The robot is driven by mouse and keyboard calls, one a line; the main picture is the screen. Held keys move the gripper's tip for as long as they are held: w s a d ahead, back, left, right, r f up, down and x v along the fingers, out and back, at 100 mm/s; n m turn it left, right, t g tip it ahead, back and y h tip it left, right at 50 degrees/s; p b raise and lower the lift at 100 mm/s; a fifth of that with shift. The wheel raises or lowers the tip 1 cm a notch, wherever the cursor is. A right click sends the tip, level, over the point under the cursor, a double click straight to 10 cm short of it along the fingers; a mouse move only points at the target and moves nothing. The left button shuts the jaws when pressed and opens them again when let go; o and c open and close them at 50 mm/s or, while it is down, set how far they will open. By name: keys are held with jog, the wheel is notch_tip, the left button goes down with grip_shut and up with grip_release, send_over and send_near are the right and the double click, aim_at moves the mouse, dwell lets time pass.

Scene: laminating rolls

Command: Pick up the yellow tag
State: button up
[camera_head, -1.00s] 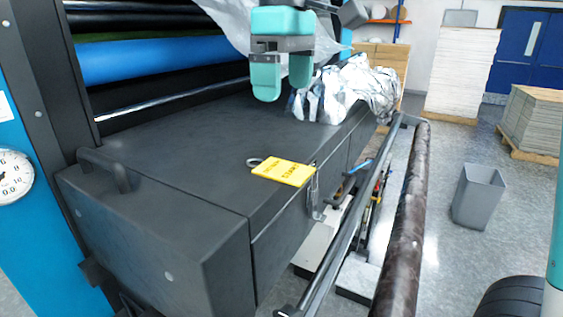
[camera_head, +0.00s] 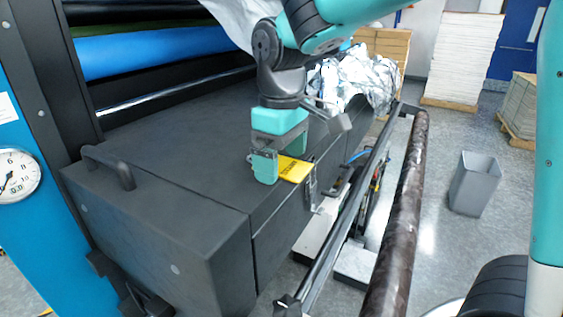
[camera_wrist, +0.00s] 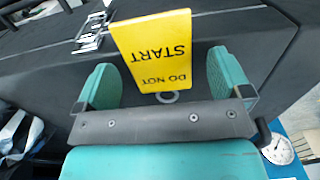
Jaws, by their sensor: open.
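The yellow tag (camera_head: 294,168) lies on the dark top of the machine's long box, near its front edge by a metal latch. In the wrist view the tag (camera_wrist: 157,50) reads "DO NOT START" upside down, with a grey ring (camera_wrist: 167,97) at its near end. My gripper (camera_head: 279,166) is low over the tag, and its near finger hides the ring end in the head view. In the wrist view my gripper (camera_wrist: 160,80) is open, with the tag's ring end between the two teal fingers. The fingers look apart from the tag on both sides.
The metal latch (camera_head: 312,187) is on the box's front face beside the tag. Crumpled silver foil (camera_head: 355,75) lies farther back on the box. A long dark roller (camera_head: 399,220) runs along the front. A black handle (camera_head: 108,166) rises at the left end.

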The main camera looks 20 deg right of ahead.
aim_at(281, 165)
jog(key=shift+c, duration=0.3)
jog(key=c, duration=1)
jog(key=shift+o, duration=0.2)
notch_tip(281, 165, up, 20)
jog(key=b, duration=0.1)
